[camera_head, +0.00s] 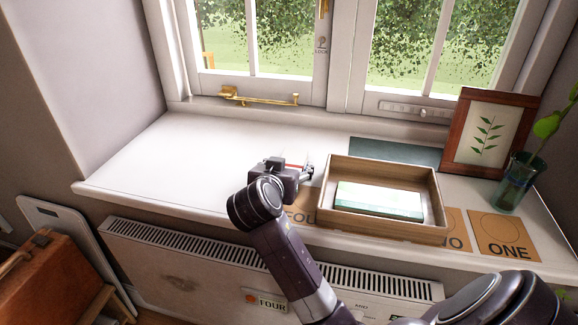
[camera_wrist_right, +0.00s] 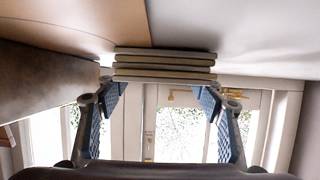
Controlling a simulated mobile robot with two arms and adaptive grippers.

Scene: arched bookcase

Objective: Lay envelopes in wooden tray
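The wooden tray (camera_head: 440,222) sits on the windowsill, right of centre in the head view. A flat pale packet with green edges (camera_head: 378,201) lies inside it; I cannot tell whether it is one envelope or several. My right gripper (camera_head: 301,170) is just left of the tray, low over the sill. In the right wrist view, my gripper (camera_wrist_right: 160,88) has its fingers spread. A stack of flat pieces with cream edges (camera_wrist_right: 165,66) shows between the fingertips; I cannot tell whether they touch it. In the head view my gripper mostly hides this stack. My left gripper is out of view.
A framed leaf picture (camera_head: 488,133) and a glass vase (camera_head: 513,186) stand at right. A dark green sheet (camera_head: 392,151) lies behind the tray. The sill's left half (camera_head: 180,165) is clear.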

